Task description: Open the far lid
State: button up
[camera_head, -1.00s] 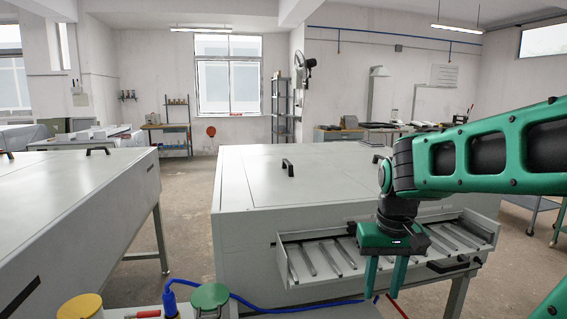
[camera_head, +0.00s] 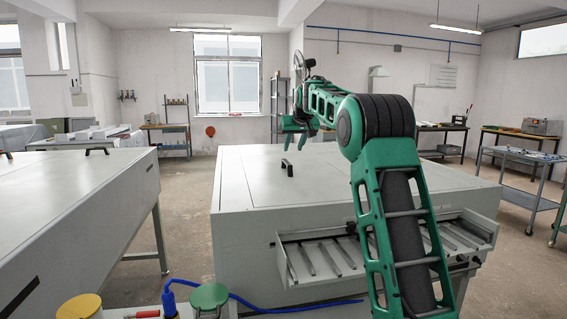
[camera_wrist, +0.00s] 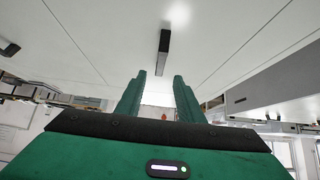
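The white plate processor (camera_head: 232,180) stands ahead with its flat top closed. A black bar handle (camera_head: 287,168) stands up from the lid panel (camera_head: 262,185) on the left of that top. A second handle, farther right, is hidden behind my arm. My gripper (camera_head: 295,143) is open and empty, fingers pointing down, above the top and seen just above the left handle in the picture. In the wrist view a dark handle (camera_wrist: 164,42) lies on the pale top beyond my fingertips (camera_wrist: 160,76), apart from them.
A drawer tray with metal bars (camera_head: 318,262) sticks out of the processor's front. Another white machine (camera_head: 75,200) stands at the left. A yellow lid (camera_head: 80,306) and a green lid (camera_head: 209,295) are in the foreground. A blue cart (camera_head: 520,180) stands right.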

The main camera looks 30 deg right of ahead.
aim_at(286, 161)
jog(key=x, duration=0.7)
jog(key=w+r+x, duration=0.1)
jog(key=x, duration=0.3)
jog(key=shift+w+a+f, duration=0.1)
jog(key=shift+w+f, duration=0.05)
jog(key=shift+f, duration=0.05)
